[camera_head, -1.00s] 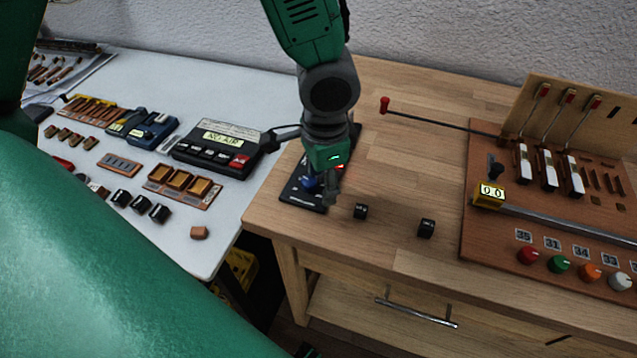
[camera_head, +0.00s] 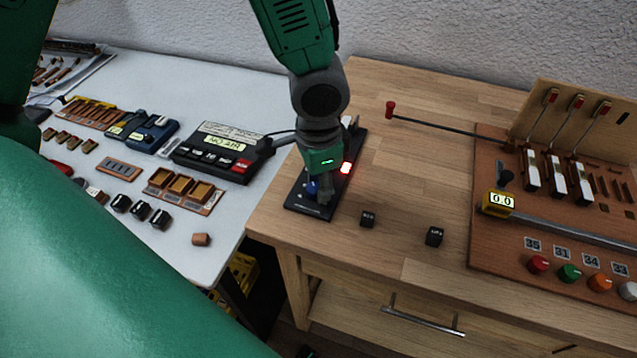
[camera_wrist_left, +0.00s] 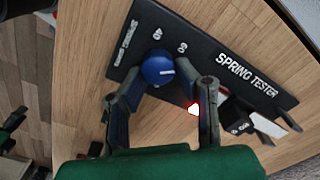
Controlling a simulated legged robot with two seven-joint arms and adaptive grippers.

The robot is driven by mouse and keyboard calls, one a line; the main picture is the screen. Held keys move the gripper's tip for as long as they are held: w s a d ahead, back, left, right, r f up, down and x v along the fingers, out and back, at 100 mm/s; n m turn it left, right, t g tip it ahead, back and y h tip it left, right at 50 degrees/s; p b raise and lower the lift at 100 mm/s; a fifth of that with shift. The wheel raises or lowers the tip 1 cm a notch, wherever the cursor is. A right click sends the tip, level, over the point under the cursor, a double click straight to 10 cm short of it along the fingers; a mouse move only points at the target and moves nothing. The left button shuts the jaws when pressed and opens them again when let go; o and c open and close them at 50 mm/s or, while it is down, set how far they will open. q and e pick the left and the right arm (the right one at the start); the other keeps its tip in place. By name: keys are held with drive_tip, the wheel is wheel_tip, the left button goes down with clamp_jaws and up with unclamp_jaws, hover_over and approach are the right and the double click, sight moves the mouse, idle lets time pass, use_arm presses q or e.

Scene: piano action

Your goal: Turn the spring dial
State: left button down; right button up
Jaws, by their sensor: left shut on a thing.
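The spring tester (camera_head: 308,209) is a black panel lying near the left end of the wooden worktop. Its blue spring dial (camera_wrist_left: 158,68) has a white pointer mark and sits by printed numbers in the left wrist view. My left gripper (camera_head: 322,195) reaches down over the panel from above. In the left wrist view its two fingers (camera_wrist_left: 160,74) are on either side of the dial, shut on it. In the head view the gripper partly hides the dial (camera_head: 311,188). A red light (camera_head: 346,168) glows beside the gripper. My right gripper is out of view.
Two small black blocks (camera_head: 367,219) (camera_head: 434,236) lie right of the panel. A brown board (camera_head: 484,240) with levers and coloured knobs stands further right. A black device with a display (camera_head: 215,152) is on the white table at left.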

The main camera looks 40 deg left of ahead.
use_arm(q)
drive_tip(key=shift+s+a+f, duration=0.15)
drive_tip(key=shift+s+a, duration=0.3)
drive_tip(key=shift+s, duration=0.15)
drive_tip(key=shift+d, duration=0.2)
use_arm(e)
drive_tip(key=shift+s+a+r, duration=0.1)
use_arm(q)
drive_tip(key=shift+r+m+p, duration=0.25)
drive_tip(key=shift+m+p, duration=0.35)
drive_tip(key=shift+p, duration=0.35)
drive_tip(key=shift+w+a+f+m+p, duration=0.1)
drive_tip(key=shift+w+m+p, duration=0.05)
drive_tip(key=shift+m+p, duration=0.4)
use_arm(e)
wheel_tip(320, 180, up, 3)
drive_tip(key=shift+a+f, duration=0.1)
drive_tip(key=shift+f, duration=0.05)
use_arm(q)
drive_tip(key=c, duration=1.3)
unclamp_jaws()
drive_tip(key=shift+o, duration=0.2)
